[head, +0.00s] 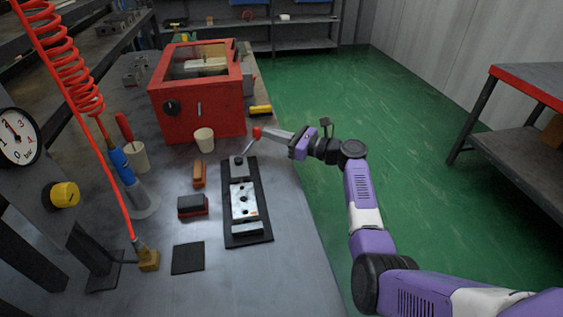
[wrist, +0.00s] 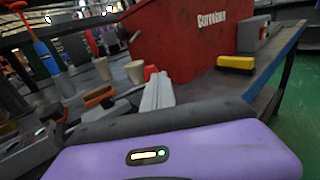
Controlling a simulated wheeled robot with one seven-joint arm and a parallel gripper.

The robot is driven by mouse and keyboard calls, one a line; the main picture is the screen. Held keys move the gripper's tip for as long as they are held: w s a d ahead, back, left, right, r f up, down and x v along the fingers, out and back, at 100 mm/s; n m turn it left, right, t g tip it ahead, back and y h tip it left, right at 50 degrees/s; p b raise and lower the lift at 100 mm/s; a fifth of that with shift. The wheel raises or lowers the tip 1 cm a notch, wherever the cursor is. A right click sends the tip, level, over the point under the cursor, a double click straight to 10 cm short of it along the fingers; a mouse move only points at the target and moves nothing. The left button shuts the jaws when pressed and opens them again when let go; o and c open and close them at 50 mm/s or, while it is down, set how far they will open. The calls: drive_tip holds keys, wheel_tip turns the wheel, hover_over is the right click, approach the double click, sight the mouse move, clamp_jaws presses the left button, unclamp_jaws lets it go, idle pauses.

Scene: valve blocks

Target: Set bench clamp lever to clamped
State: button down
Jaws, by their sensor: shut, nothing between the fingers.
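The bench clamp (head: 264,208) is a dark base plate on the bench with a metal block strapped in its middle. Its lever (head: 249,146) rises from the far end of the plate, tilted up to the right, and ends in a red knob (head: 257,132). My gripper (head: 268,132) is shut and empty, reaching in from the right with its tips right at the knob; whether they touch it I cannot tell. In the wrist view the grey fingers (wrist: 158,92) hide most of the lever, and the red knob (wrist: 150,72) shows just beyond them.
A red box machine (head: 197,122) stands behind the clamp. A cream cup (head: 204,140), an orange-brown brush (head: 199,174), a dark block (head: 192,206) and a black pad (head: 188,258) lie left of it. A yellow-black item (head: 260,111) lies behind. Green floor right is clear.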

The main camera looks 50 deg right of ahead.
drive_tip(key=shift+w+f+n+g+y+b, duration=0.15)
drive_tip(key=shift+w+n+g+y+b, duration=0.25)
drive_tip(key=shift+w+n+y+b, duration=0.45)
drive_tip(key=shift+w+a+r+y, duration=0.15)
drive_tip(key=shift+w+r+y, duration=0.1)
drive_tip(key=shift+w+y, duration=0.35)
drive_tip(key=shift+w+a, duration=0.15)
drive_tip(key=shift+w, duration=0.75)
drive_tip(key=shift+w+a, duration=0.1)
